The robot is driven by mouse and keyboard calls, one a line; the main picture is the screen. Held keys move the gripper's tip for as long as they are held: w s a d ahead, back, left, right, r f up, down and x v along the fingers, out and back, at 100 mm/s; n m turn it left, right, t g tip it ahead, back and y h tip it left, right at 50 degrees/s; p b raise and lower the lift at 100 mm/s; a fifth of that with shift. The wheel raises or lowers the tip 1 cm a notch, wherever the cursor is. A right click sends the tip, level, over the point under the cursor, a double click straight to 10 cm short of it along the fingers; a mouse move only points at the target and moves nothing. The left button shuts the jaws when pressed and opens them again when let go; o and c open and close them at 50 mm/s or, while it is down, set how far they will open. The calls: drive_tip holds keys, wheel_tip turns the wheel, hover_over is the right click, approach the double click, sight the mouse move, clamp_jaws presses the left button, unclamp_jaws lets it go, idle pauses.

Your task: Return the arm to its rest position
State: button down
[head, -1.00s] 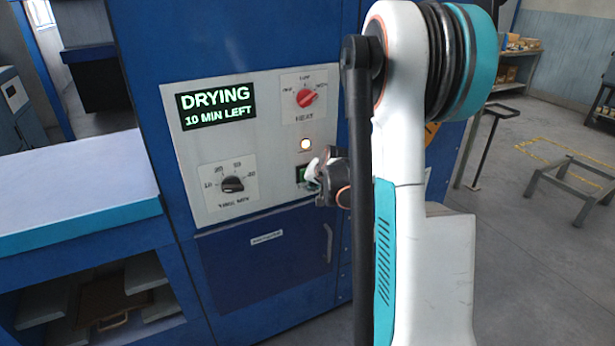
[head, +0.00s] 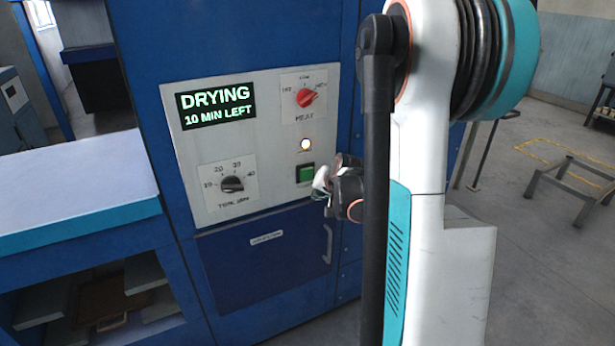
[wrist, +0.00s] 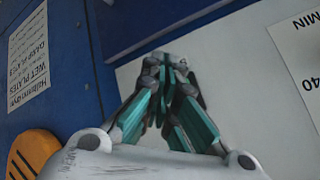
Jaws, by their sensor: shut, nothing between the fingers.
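My gripper (head: 322,184) is beside the dryer's control panel (head: 252,140), just right of the green button (head: 306,174). It is shut and empty, and a small gap shows between it and the button in the head view. In the wrist view its closed teal fingers (wrist: 168,75) are in front of the pale panel. My arm rises on the right of the head view and hides part of the dryer. The display (head: 216,106) reads "DRYING 10 MIN LEFT", and the round lamp (head: 306,144) glows.
A red heat knob (head: 306,97) and a black timer knob (head: 233,184) are on the panel. A drawer (head: 255,255) with a handle is below. A white-topped bench (head: 75,185) stands left. A low metal stand (head: 575,185) is on open floor at right.

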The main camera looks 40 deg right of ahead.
idle(0.6)
drive_tip(key=s+a+r+n+y, duration=0.1)
drive_tip(key=a+r+n, duration=0.15)
drive_tip(key=a, duration=0.75)
drive_tip(key=s+a+r+n+y, duration=0.15)
drive_tip(key=a+r, duration=0.25)
drive_tip(key=a, duration=0.7)
drive_tip(key=s+a+r+n+y, duration=0.1)
drive_tip(key=a+r+n+y, duration=0.15)
drive_tip(key=a, duration=0.75)
drive_tip(key=s+a+r+n+h, duration=0.1)
drive_tip(key=s+a+n, duration=0.1)
drive_tip(key=s, duration=0.7)
drive_tip(key=s+a+r+n+g+h, duration=0.1)
drive_tip(key=s+a+n, duration=0.1)
drive_tip(key=s, duration=0.7)
drive_tip(key=shift+a+r+n, duration=0.15)
drive_tip(key=shift+r+n, duration=0.05)
drive_tip(key=shift+n, duration=0.15)
